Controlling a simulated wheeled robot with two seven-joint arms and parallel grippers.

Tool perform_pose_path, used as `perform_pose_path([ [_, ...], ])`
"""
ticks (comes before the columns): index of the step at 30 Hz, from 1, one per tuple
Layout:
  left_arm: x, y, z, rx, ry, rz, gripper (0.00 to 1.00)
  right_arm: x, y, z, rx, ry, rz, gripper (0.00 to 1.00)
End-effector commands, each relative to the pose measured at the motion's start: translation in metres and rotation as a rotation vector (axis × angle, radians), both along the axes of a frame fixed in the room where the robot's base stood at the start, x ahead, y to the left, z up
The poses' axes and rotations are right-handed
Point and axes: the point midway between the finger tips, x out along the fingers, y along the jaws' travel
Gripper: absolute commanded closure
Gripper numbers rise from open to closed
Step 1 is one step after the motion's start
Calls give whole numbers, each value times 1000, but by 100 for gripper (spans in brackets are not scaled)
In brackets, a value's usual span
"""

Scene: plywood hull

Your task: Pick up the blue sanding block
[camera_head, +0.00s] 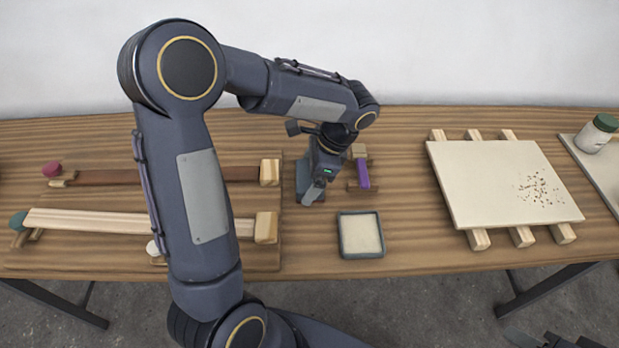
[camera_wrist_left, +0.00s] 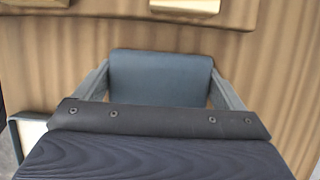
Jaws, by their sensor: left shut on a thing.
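The blue sanding block (camera_wrist_left: 161,76) sits between the two fingers of my left gripper (camera_wrist_left: 160,88) in the left wrist view, one finger at each side. In the head view my left gripper (camera_head: 312,192) points down over the table, shut on the block, and the block's dark blue side (camera_head: 303,176) shows beside the fingers. The gripper hides part of it. I cannot tell whether the block touches the table. A dark part of my right gripper (camera_head: 562,341) shows at the bottom right edge, too cut off to tell its state.
A purple-topped block (camera_head: 363,174) stands close to the right of my left gripper. A grey-rimmed tray (camera_head: 345,252) lies in front. Wooden strips (camera_head: 100,219) with clamps lie left. A pale speckled panel (camera_head: 480,180) on battens and a green-lidded jar (camera_head: 596,135) are right.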

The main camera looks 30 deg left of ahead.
Motion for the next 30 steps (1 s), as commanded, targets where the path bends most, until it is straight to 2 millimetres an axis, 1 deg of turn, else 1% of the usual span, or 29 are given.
perform_pose_path([
  [8, 0, 0, 4, 0, -2, -1, 36, 0, 0, 1, 0, 0, 0, 64],
  [11, 1, 0, 12, 1, -3, 0, 36, 0, 0, 2, 0, 0, 0, 64],
  [15, 1, 0, 33, 0, -6, 0, 36, 0, 0, 4, 0, 0, 0, 64],
  [17, -4, -7, 43, 0, -6, -3, 36, 0, 0, 4, 0, 0, 0, 64],
  [24, -34, -43, 97, -1, -8, -7, 36, 0, 0, 8, 0, 0, 0, 64],
  [27, -52, -64, 105, 0, -3, -7, 36, 0, 0, 6, 0, 0, 0, 64],
  [30, -66, -80, 115, -1, -3, -5, 36, 0, 0, 5, 0, 0, 0, 64],
])
